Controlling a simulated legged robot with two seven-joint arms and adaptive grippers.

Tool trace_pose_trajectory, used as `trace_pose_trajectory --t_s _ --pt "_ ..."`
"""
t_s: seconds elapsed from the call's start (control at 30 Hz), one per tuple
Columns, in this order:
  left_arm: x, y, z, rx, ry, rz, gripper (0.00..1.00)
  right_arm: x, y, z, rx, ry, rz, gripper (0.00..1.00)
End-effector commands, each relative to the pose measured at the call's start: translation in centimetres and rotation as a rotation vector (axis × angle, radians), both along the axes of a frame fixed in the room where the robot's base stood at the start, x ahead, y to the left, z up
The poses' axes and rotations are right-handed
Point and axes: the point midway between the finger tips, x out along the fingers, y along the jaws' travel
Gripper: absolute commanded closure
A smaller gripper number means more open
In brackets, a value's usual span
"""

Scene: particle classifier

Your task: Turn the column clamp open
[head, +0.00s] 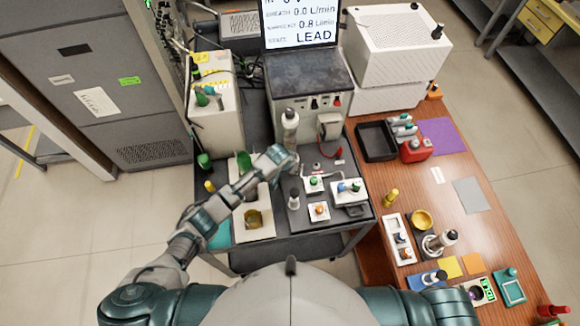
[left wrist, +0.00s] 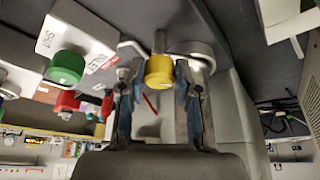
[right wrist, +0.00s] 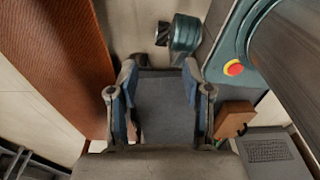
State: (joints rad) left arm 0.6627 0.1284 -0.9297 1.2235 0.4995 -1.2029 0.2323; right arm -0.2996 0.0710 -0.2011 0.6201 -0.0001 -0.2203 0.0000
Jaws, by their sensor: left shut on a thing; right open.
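My left gripper (head: 284,160) is at the foot of the upright white column (head: 290,125) on the dark cart and covers the clamp area in the head view. In the left wrist view, the left gripper (left wrist: 159,88) is shut on a yellow-ended handle (left wrist: 159,70), which sits between its two fingers. I take this handle to be the column clamp's. A grey rounded part (left wrist: 192,50) is beside it; how far the clamp is turned cannot be told. My right gripper (right wrist: 160,75) is open and empty in the right wrist view, and is not visible in the head view.
A green knob (left wrist: 66,66) by a SHUT label is near the left gripper. Small valve blocks (head: 314,184) stand right of it on the cart. A grey instrument with a screen reading LEAD (head: 300,22) is behind. The wooden table (head: 440,215) at right holds several items.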

Motion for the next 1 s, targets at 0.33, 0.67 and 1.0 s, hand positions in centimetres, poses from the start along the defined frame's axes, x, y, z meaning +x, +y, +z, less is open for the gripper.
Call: trace_pose_trajectory --t_s 0.33,0.67,1.0 --pt "0.61 -0.55 0.92 -0.017 -0.022 0.201 1.0 -0.04 -0.6 0.0 -0.008 0.0 0.002 0.51" --pt "0.69 -0.4 0.97 -0.018 -0.024 0.268 1.0 -0.05 -1.0 0.02 -0.012 0.001 0.003 0.51" --pt "0.71 -0.23 0.95 -0.017 -0.025 0.272 1.0 -0.04 -1.0 0.03 -0.012 0.001 0.002 0.51"
